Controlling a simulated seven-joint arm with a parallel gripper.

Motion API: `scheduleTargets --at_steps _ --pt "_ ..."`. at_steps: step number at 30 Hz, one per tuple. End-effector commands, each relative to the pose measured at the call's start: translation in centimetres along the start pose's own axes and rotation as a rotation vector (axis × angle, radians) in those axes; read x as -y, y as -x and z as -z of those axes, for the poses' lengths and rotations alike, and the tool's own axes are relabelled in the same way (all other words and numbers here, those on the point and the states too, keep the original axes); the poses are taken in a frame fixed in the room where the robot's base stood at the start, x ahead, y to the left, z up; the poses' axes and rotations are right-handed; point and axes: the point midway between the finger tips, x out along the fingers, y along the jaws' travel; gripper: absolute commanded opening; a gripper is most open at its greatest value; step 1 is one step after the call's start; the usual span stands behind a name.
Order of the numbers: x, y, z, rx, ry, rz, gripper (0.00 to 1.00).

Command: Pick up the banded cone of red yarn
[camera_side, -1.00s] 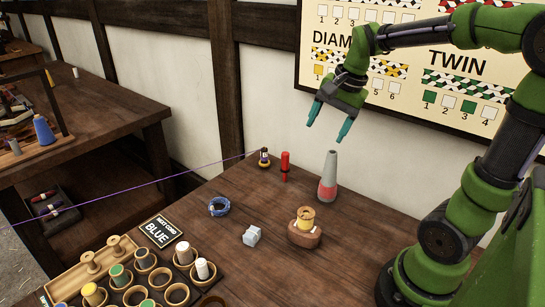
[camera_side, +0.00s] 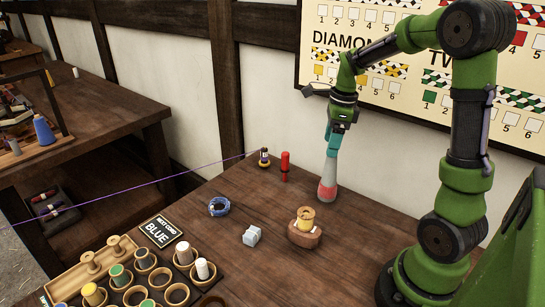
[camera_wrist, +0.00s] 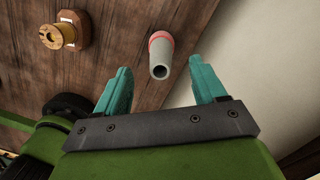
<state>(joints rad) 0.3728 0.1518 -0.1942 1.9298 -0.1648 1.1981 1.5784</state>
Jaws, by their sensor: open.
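The cone (camera_side: 327,188) stands upright on the table, grey above with a red band round its lower part. In the wrist view the cone (camera_wrist: 161,50) shows end-on, its narrow grey top toward me and the red near its base. My gripper (camera_side: 331,150) is open and points down over the cone's upper part in the side view, hiding some of its top. In the wrist view the open fingers of my gripper (camera_wrist: 160,70) lie to either side of the cone's tip, with gaps on both sides. I cannot tell how far down the fingers reach.
A wooden block (camera_side: 305,240) with a yellow spool stands in front. A blue ring (camera_side: 219,207), a grey cube (camera_side: 251,236) and a spool rack lie further left. The wall is close behind.

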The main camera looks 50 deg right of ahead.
Motion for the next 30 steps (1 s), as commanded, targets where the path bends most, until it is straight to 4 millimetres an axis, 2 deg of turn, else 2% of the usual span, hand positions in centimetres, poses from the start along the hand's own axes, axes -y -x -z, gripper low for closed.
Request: scheduleTargets --at_steps 3,10,18,27,30 --pt "0.0 -1.6 0.1 -0.001 0.0 -0.002 0.7" --pt "-0.1 -3.2 0.4 -0.001 -0.001 -0.002 0.7" --pt "-0.2 -6.9 1.2 -0.001 0.001 -0.001 0.7" --pt "-0.1 -7.4 1.2 0.0 0.002 0.002 0.7" --pt "-0.1 -7.4 1.2 0.0 0.002 0.002 0.57"
